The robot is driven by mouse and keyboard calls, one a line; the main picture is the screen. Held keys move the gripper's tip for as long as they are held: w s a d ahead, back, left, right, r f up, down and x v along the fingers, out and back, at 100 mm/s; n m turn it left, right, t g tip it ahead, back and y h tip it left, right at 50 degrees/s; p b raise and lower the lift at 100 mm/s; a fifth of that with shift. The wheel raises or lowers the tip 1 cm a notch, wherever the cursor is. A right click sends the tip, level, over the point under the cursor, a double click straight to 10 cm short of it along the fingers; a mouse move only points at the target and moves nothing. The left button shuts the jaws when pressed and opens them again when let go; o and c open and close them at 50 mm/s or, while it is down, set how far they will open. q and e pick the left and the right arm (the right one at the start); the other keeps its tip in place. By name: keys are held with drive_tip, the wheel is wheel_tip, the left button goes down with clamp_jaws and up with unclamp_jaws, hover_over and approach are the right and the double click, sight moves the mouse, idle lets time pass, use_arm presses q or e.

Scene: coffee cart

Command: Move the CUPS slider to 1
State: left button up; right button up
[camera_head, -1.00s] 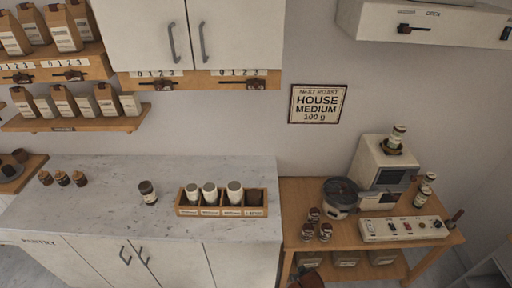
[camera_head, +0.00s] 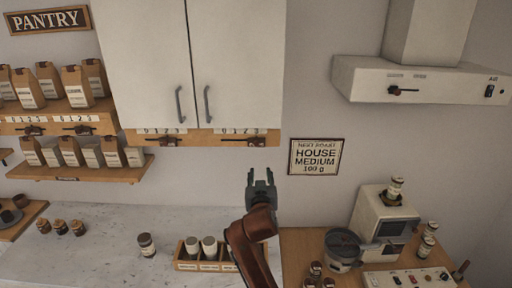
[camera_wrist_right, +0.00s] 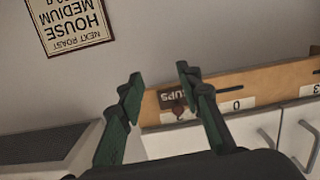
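The CUPS slider (camera_head: 257,142) is on the wooden strip below the right cabinet door, with a small dark knob toward the right end of its 0-to-3 scale (camera_head: 240,131). In the right wrist view, which is upside down, the CUPS label (camera_wrist_right: 172,98) and the dark knob (camera_wrist_right: 179,109) show just beyond my fingers, partly hidden. My right gripper (camera_head: 261,178) points up just below the slider in the head view. It also shows in the right wrist view (camera_wrist_right: 158,82), with its fingers apart and nothing between them. My left gripper is not in view.
A similar slider (camera_head: 167,142) sits to the left on the same strip. The cabinet (camera_head: 150,60) is above. A HOUSE MEDIUM sign (camera_head: 316,157) hangs to the right. Jars in a wooden tray (camera_head: 190,266) stand on the counter below. The wall near the gripper is bare.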

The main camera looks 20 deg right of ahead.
drive_tip(key=t, duration=0.1)
approach(256, 144)
drive_tip(key=w, duration=0.2)
drive_tip(key=shift+m, duration=0.3)
drive_tip(key=x, duration=0.2)
drive_tip(key=p+x, duration=0.1)
drive_tip(key=x, duration=0.1)
drive_tip(key=p+x, duration=0.1)
drive_tip(key=x, duration=0.1)
drive_tip(key=shift+w+d+r, duration=0.1)
drive_tip(key=shift+w+d, duration=0.15)
drive_tip(key=shift+d, duration=0.15)
drive_tip(key=shift+w, duration=0.35)
drive_tip(key=shift+d, duration=0.1)
drive_tip(key=shift+c, duration=0.3)
clamp_jaws()
